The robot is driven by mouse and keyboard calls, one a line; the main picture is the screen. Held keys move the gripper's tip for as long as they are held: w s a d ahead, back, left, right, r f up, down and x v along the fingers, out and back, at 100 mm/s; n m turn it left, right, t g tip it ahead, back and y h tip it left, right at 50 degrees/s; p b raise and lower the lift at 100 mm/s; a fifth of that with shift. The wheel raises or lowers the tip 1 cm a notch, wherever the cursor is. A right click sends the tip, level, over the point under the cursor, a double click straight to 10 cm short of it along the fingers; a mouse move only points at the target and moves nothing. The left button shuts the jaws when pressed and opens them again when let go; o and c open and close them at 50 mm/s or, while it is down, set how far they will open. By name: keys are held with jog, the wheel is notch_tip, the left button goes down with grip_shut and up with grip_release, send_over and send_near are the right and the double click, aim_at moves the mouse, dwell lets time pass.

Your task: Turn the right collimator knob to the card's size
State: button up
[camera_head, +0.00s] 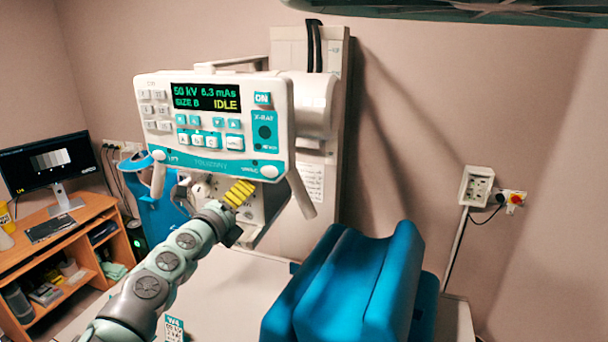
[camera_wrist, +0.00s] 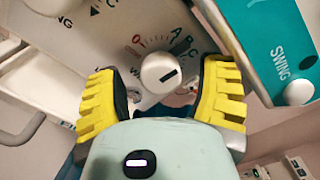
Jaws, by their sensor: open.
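The white collimator knob (camera_wrist: 152,66) has a black pointer line and sits on a pale panel in the wrist view. Letters A, B, C and a red mark lie on the dial (camera_wrist: 165,45) around it. The line slants up to the right, toward the lettered side; the exact letter is unclear. My gripper (camera_wrist: 162,88) has its yellow fingers apart, one on each side of the knob. In the head view my gripper (camera_head: 240,194) is under the control box, and this knob is hidden. A small printed card (camera_head: 174,328) stands at the bottom, its text too small to read.
The control box (camera_head: 215,166) shows SIZE B and IDLE on its screen (camera_head: 206,97). A teal strip marked SWING (camera_wrist: 275,45) is close to the right finger. A blue cushion (camera_head: 355,285) lies on the pale table (camera_head: 235,285). A desk with a monitor (camera_head: 45,160) is at left.

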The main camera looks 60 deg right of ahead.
jog(key=v, duration=0.6)
jog(key=shift+a, duration=0.35)
jog(key=shift+s, duration=0.1)
